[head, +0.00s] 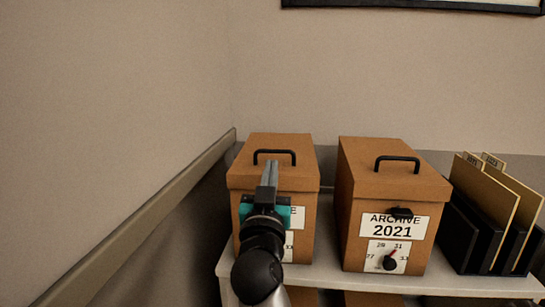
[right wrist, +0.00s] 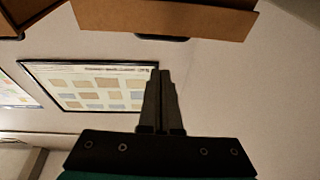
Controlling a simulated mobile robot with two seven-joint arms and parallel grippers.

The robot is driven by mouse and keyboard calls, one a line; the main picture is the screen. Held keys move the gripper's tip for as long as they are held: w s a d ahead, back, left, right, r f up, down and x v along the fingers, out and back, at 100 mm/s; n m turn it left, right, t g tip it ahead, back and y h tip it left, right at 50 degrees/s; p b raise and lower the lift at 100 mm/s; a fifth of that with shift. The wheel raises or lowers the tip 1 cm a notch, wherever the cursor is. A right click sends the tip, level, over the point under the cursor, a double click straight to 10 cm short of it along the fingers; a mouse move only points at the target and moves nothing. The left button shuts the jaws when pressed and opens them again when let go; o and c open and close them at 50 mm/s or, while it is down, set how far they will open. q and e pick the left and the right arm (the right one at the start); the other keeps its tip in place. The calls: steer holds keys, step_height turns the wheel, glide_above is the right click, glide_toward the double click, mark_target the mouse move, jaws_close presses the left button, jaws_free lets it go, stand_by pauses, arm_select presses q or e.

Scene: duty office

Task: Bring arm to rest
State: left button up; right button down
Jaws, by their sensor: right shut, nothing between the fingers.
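My right gripper (head: 270,170) reaches up in front of the left archive box (head: 247,180) in the head view. Its fingers are together with nothing between them, and they overlap the box's front and lid in the picture. I cannot tell whether they touch it. The gripper and arm hide most of that box's label. In the right wrist view the closed fingers (right wrist: 161,75) point toward a wall, with a brown box edge (right wrist: 165,18) above them. My left gripper is not in view.
A second box, labelled Archive 2021 (head: 393,185), stands to the right with a dial on its front. Black file holders with tan folders (head: 485,190) stand at the far right. All stand on a pale shelf (head: 450,285). A wall with a rail (head: 150,215) runs close on the left.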

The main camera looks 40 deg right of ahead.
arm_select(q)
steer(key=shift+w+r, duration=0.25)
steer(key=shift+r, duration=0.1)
arm_select(e)
steer(key=shift+s+a+f, duration=0.35)
steer(key=shift+s+a, duration=0.1)
